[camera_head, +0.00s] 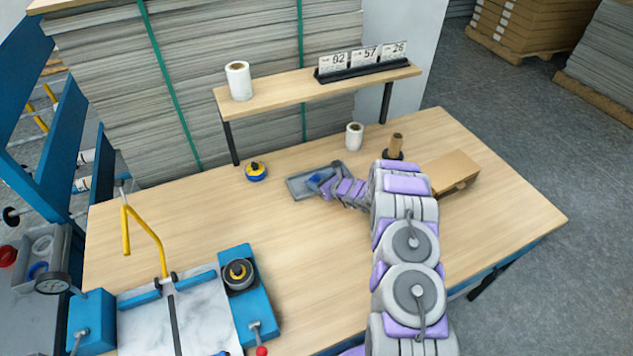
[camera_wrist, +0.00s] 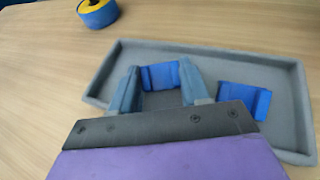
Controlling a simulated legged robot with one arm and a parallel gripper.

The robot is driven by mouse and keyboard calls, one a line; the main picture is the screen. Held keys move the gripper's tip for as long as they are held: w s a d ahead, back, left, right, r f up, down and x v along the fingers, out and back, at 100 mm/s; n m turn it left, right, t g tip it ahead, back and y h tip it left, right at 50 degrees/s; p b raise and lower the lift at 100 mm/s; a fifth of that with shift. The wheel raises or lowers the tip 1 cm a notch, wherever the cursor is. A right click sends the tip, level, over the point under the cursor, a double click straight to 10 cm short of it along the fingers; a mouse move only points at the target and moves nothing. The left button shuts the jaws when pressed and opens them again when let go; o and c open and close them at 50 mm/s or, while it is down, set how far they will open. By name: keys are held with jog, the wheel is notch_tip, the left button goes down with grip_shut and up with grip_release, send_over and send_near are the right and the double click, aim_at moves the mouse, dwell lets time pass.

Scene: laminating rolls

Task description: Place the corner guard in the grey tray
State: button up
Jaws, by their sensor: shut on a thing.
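The grey tray (camera_head: 296,190) lies on the table to the left of my arm's end, and its rim shows in the wrist view (camera_wrist: 215,51). My gripper (camera_wrist: 160,80) is over the tray, shut on a blue corner guard (camera_wrist: 160,76) between its fingertips. Whether the held guard touches the tray floor I cannot tell. A second blue corner guard (camera_wrist: 245,100) lies in the right part of the tray, apart from the fingers. In the head view my gripper (camera_head: 322,181) partly hides the tray and the blue pieces.
A blue and yellow tape roll (camera_head: 256,171) sits left of the tray. A white roll (camera_head: 354,136), a brown roll on a dark base (camera_head: 396,146) and a cardboard box (camera_head: 450,172) stand behind and right. A raised shelf (camera_head: 300,92) spans the back. The table's middle is clear.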

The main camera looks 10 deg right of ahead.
jog(key=o, duration=1)
jog(key=shift+r, duration=0.1)
